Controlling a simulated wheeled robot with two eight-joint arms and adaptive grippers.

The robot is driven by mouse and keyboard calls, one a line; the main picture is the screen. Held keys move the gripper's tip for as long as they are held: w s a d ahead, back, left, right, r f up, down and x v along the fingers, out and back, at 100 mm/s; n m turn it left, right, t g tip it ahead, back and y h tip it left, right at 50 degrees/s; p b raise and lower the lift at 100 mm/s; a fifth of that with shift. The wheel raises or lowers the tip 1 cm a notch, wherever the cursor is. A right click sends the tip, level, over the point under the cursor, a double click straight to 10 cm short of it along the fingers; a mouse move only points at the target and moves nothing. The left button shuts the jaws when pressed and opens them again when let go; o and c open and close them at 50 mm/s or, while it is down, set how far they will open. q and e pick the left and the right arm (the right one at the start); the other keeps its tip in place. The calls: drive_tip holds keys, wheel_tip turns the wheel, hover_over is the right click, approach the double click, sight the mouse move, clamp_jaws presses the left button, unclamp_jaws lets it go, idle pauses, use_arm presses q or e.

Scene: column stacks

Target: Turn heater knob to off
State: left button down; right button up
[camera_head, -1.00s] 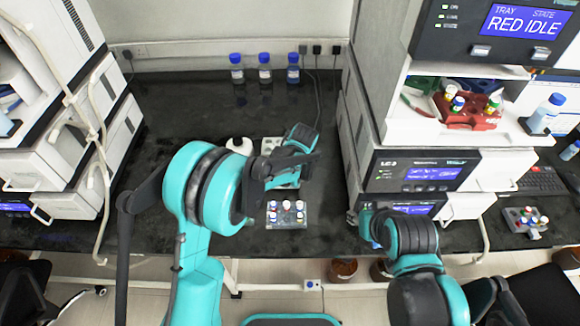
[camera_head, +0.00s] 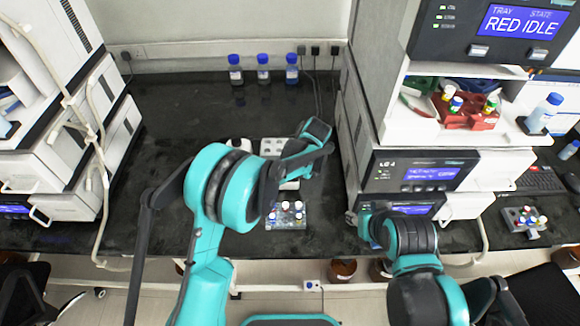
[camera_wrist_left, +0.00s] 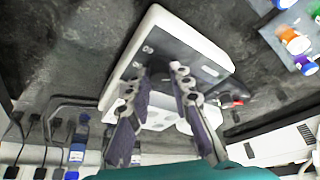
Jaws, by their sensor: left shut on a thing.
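The heater (camera_wrist_left: 198,48) is a white box with a dark front panel, seen tilted in the left wrist view. In the head view its white top (camera_head: 271,147) shows partly behind my left arm. My left gripper (camera_wrist_left: 163,72) has its fingertips at the dark panel, shut on the heater knob. The knob itself is mostly hidden between the fingers, so I cannot read its setting. In the head view my left fingers are hidden by the wrist. My right gripper (camera_head: 356,218) is near the front of the right instrument stack, too small to judge its opening.
A clear rack of small vials (camera_head: 286,216) stands just in front of the heater. Several blue-capped bottles (camera_head: 263,70) stand at the back wall. Instrument stacks flank the bench, the right one (camera_head: 424,172) close to my arms. The bench left of the heater is mostly clear.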

use_arm(q)
drive_tip(key=c, duration=1.3)
unclamp_jaws()
drive_tip(key=shift+c, duration=0.2)
drive_tip(key=v, duration=1.2)
